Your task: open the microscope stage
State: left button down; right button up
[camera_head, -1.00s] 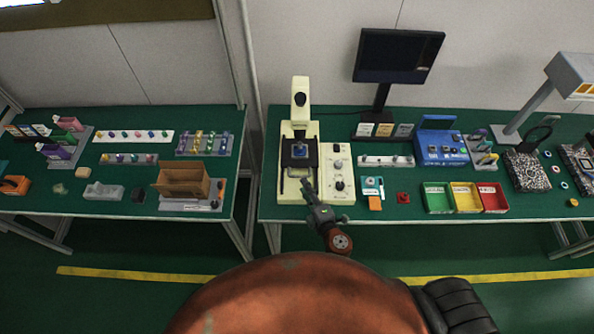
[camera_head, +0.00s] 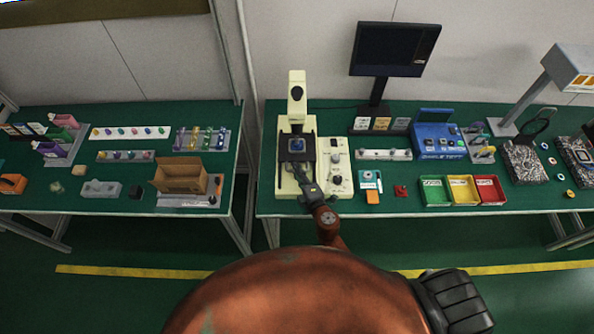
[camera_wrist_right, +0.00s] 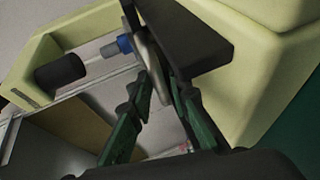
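The cream microscope (camera_head: 297,108) stands on the green bench in the head view. Its dark stage (camera_head: 309,147) carries a blue piece (camera_head: 296,145). My right gripper (camera_head: 298,174) is at the front of the stage, over the microscope base. In the right wrist view, the gripper's two green fingers (camera_wrist_right: 162,88) are apart. A grey curved handle (camera_wrist_right: 152,65) beside the black stage plate (camera_wrist_right: 195,35) lies between the fingertips. I cannot tell whether a finger touches it. The gripper partly hides the stage front in the head view. My left gripper is not in view.
A cream control box with knobs (camera_head: 338,160) stands right of the microscope. Green, yellow and red trays (camera_head: 463,198) lie farther right, and a monitor (camera_head: 395,50) stands behind. A second bench at left holds an open cardboard box (camera_head: 180,178).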

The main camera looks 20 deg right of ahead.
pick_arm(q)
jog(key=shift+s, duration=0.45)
pick_arm(e)
grip_shut()
